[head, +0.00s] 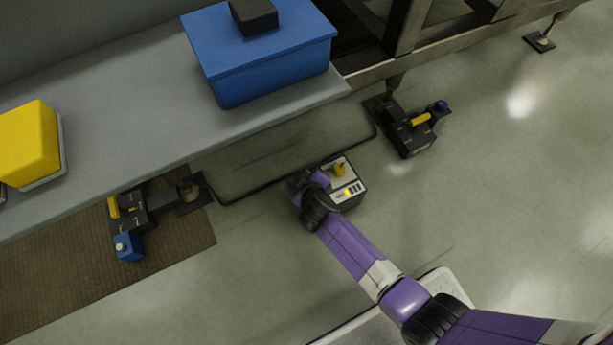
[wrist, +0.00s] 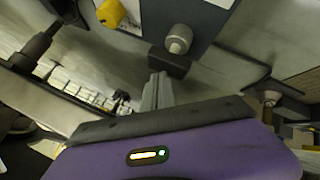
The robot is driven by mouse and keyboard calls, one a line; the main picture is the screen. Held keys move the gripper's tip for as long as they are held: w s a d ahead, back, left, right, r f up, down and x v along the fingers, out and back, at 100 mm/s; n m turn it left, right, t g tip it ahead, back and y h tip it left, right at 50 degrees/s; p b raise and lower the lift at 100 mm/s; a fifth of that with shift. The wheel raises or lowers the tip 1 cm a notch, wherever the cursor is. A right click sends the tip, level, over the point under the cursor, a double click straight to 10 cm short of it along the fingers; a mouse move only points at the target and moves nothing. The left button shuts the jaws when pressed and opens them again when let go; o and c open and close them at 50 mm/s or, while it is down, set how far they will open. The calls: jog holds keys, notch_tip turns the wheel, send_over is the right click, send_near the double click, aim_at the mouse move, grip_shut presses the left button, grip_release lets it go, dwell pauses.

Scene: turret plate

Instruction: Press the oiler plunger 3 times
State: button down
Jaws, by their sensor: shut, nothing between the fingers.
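The oiler looks to be the small dark box with a pale top (head: 352,188) on the floor in the head view. A yellow cap (head: 340,169) stands on its top. The wrist view shows the box's dark side (wrist: 205,22), the yellow cap (wrist: 112,13) and a round grey knob (wrist: 179,38). I cannot tell for sure which of these is the plunger. My gripper (wrist: 168,64) is shut and empty, its dark tips close below the grey knob in that view. Whether they touch it is unclear. In the head view my wrist hides the fingers and the box's left side.
A grey bench (head: 130,110) overhangs at upper left, carrying a blue box (head: 262,60) and a yellow block (head: 28,143). Dark floor devices stand at left (head: 135,215) and right (head: 408,130). A brown mat (head: 60,280) lies lower left. The floor at right is open.

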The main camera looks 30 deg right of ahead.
jog(key=shift+f+b, duration=0.9)
jog(key=shift+f, duration=0.1)
dwell(0.7)
jog(key=shift+r, duration=0.15)
jog(key=shift+r+p, duration=1.4)
jog(key=shift+p, duration=0.05)
jog(key=shift+r, duration=0.1)
notch_tip(320, 180, up, 5)
jog(key=p, duration=0.4)
jog(key=shift+p, duration=0.35)
dwell(1.8)
